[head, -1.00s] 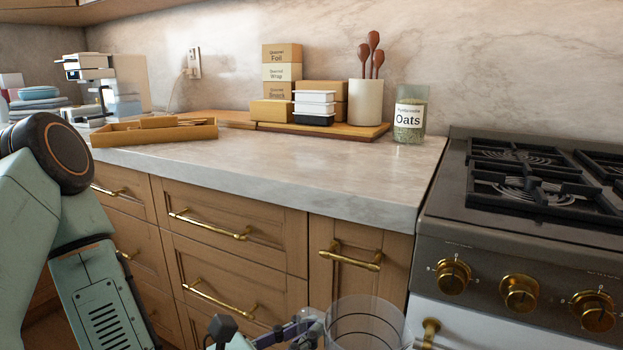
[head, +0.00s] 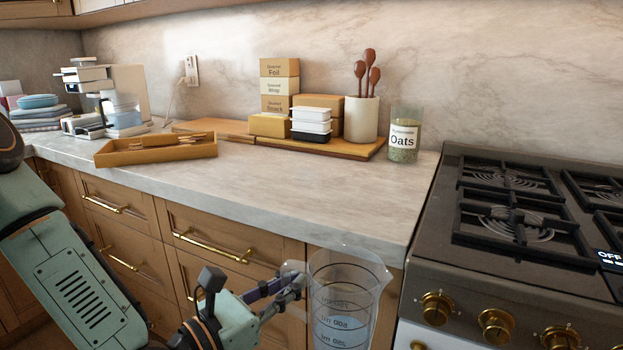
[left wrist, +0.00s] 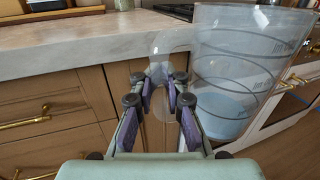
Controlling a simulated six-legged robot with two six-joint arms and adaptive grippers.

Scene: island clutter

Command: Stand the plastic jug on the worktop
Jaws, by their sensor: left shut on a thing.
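The plastic jug (head: 343,300) is clear, with dark rings and printed marks, and looks upright. In the head view it is in front of the drawers, its rim overlapping the worktop's front edge. My left gripper (head: 297,283) is shut on its handle, at the jug's left side. The left wrist view shows the jug (left wrist: 240,75) to the right, with the fingers (left wrist: 171,100) around the handle; its lower part looks bluish. The worktop (head: 330,192) is pale marble, with a bare stretch along its front. My right gripper is not in view.
A glass oats jar (head: 404,135) stands near the worktop's right end. A board (head: 350,149) holds boxes, white containers and a utensil crock (head: 362,120). A wooden tray (head: 155,151) lies to the left. The stove (head: 500,235) adjoins on the right.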

